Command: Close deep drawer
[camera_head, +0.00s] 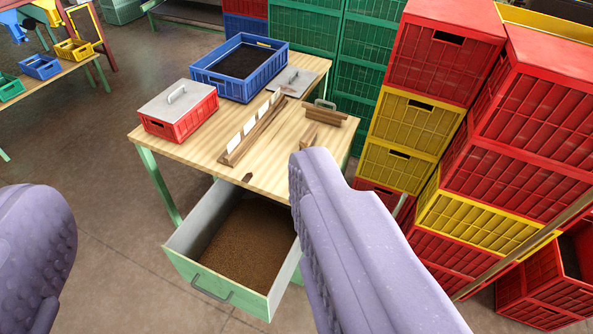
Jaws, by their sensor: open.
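The deep drawer (182,261) is pulled out from under the wooden table, with a green front, pale inner walls and brown granular stuff inside. Its dark handle (212,290) is on the front face. My gripper (180,225) shows as two purple textured fingers, one at the left edge and one at centre right. They are wide apart with nothing between them close up. The right finger covers part of the drawer's right side. I cannot see contact between the fingers and the drawer.
The wooden table (185,153) with green legs carries a red lidded crate (180,122), a blue crate (219,85) and wooden racks (245,140). Stacked red and yellow crates (437,60) crowd the right. Green crates (370,45) stand behind. The floor (110,215) at left is clear.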

